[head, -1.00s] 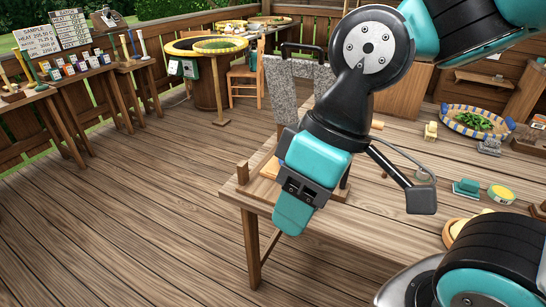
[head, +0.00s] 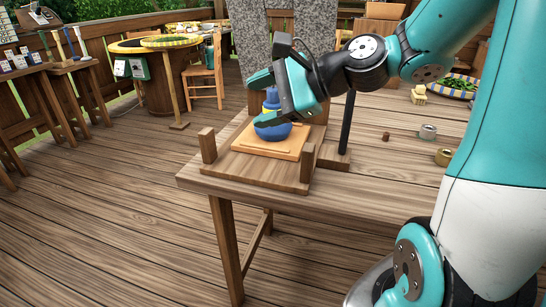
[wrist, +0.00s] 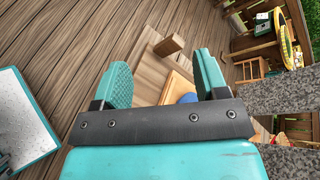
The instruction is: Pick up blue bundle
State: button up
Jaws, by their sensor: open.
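The blue bundle (head: 272,131) is a rounded blue sack with a narrower neck and a yellow band. It stands upright on a light wooden board (head: 250,143) near the table's left corner. My gripper (head: 266,100) is open, coming from the right, with its fingers at the height of the bundle's neck and top. The fingers partly hide the bundle. In the wrist view a small patch of blue bundle (wrist: 188,98) shows just beyond my gripper (wrist: 163,76), nearer the right finger. I cannot tell whether a finger touches it.
The board lies on a wooden base with short upright posts (head: 208,145) at its front corners. A dark upright rod (head: 349,127) stands right of the bundle. Grey stone slabs (head: 263,45) rise behind. A tape roll (head: 428,131) lies farther right; the table's front is clear.

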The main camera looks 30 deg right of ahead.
jog(key=w+d+f+m+t+h+b, duration=0.1)
jog(key=w+d+f+m+t+b, duration=0.1)
jog(key=d+f+m+t+b, duration=0.4)
jog(key=m+t+h+b, duration=0.2)
jog(key=m+h, duration=0.2)
jog(key=m, duration=0.6)
send_near(274, 89)
jog(key=w+p, duration=0.1)
jog(key=p, duration=0.2)
jog(key=w+f+p, duration=0.1)
jog(key=p, duration=0.2)
jog(key=w+a+p, duration=0.1)
jog(key=w+p, duration=0.1)
jog(key=p, duration=0.1)
jog(key=shift+f, duration=0.15)
jog(key=x, duration=0.1)
jog(key=p+x, duration=0.1)
jog(key=x, duration=0.2)
jog(key=shift+w+r, duration=0.25)
jog(key=shift+w, duration=0.15)
jog(key=shift+w+a, duration=0.1)
jog(key=shift+w, duration=0.45)
grip_shut()
